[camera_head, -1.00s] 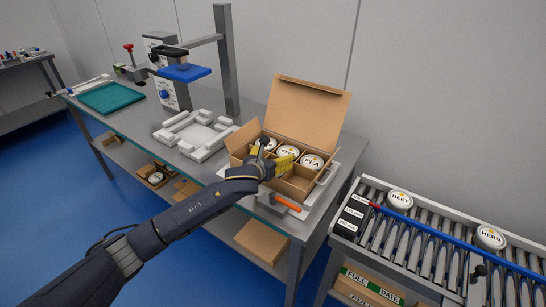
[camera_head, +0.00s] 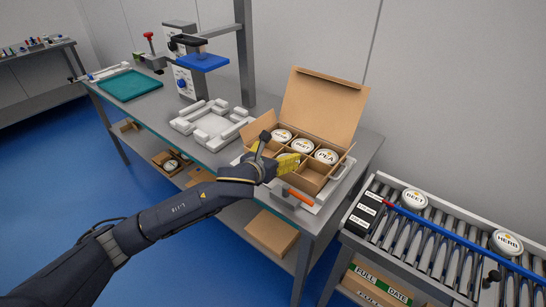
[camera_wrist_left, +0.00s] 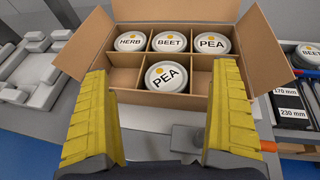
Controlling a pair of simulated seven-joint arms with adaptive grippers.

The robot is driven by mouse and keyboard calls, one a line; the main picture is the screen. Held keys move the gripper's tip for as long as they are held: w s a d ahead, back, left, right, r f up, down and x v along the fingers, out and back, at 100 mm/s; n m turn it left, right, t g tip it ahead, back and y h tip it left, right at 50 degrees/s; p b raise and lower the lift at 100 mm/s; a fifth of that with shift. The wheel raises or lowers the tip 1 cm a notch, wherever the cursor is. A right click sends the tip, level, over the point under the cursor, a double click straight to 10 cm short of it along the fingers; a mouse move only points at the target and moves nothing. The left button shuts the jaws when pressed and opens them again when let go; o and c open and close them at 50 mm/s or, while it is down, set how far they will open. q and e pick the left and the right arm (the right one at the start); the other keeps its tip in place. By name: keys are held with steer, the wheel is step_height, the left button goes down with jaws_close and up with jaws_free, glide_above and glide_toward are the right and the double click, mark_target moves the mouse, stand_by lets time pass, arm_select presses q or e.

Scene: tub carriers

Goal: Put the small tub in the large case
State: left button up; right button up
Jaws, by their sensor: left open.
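The large case (camera_head: 322,105) is an open cardboard box with dividers and its lid raised. In the left wrist view, its back row (camera_wrist_left: 210,76) holds white tubs marked HERB (camera_wrist_left: 130,41), BEET (camera_wrist_left: 168,41) and PEA (camera_wrist_left: 212,43). A second PEA tub (camera_wrist_left: 166,77) sits in the front middle compartment, its label turned and the tub seemingly tilted. The front left and front right compartments are empty. My left gripper (camera_head: 281,150) is open at the case's front side, its yellow fingers apart on either side of the front PEA tub in view, not touching it. My right gripper is not in view.
A roller conveyor (camera_head: 430,235) at right carries BEET (camera_head: 414,199) and HERB (camera_head: 507,242) tubs. A white fixture (camera_head: 213,124), a press with a blue plate (camera_head: 203,62) and a teal mat (camera_head: 130,85) are on the bench left of the case.

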arm_select(q)
steer(key=shift+v, duration=1.35)
steer(key=shift+c, duration=0.3)
